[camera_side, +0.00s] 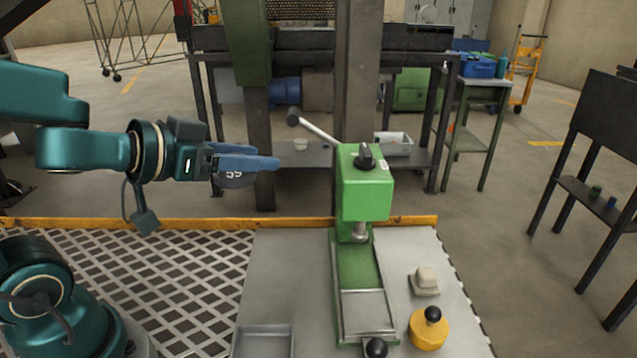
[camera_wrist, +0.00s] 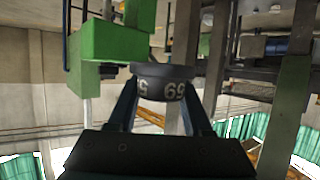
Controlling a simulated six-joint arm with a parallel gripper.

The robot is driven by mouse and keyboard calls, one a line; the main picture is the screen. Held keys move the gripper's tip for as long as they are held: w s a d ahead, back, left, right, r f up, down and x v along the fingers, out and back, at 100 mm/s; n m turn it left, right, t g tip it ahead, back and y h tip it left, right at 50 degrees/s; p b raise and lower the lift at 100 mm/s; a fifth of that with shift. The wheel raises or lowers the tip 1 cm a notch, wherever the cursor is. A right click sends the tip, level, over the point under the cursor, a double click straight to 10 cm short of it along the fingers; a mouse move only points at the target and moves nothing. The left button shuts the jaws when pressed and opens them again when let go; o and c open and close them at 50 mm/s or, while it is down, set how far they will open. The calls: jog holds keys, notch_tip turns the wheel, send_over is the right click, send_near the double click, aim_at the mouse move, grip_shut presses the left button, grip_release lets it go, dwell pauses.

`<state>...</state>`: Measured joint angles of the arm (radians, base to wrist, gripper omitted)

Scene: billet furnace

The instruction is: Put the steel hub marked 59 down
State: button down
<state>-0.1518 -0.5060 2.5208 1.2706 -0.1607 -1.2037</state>
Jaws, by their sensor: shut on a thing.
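The steel hub (camera_side: 234,180) is a dark round piece with a pale 59 on its side. My gripper (camera_side: 262,163) is shut on it and holds it in the air, left of the green press (camera_side: 365,185) and well above the work surface. In the wrist view the hub (camera_wrist: 160,85) sits between the two fingertips of my gripper (camera_wrist: 163,95), with its number upside down. In the side view the fingers hide the upper part of the hub.
The green press with its lever stands on a grey plate (camera_side: 290,255). A shallow grey tray (camera_side: 263,328) lies at the front. A yellow pot with a black knob (camera_side: 428,330) and a small pale block (camera_side: 426,280) stand right of the press.

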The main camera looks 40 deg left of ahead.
jog(key=w+d+m+g+h, duration=0.1)
jog(key=d+m+h, duration=0.2)
jog(key=d, duration=0.1)
jog(key=w+d+m+g+h, duration=0.1)
jog(key=w+d+m+h, duration=0.1)
jog(key=d, duration=0.3)
jog(key=w+d+m+g+h, duration=0.2)
jog(key=d+m+h, duration=0.2)
jog(key=shift+d+r, duration=0.15)
jog(key=shift+r, duration=0.1)
jog(key=m+g+h, duration=0.3)
send_over(385, 315)
notch_tip(385, 315, down, 8)
jog(key=shift+f, duration=4.75)
jog(key=shift+f, duration=0.1)
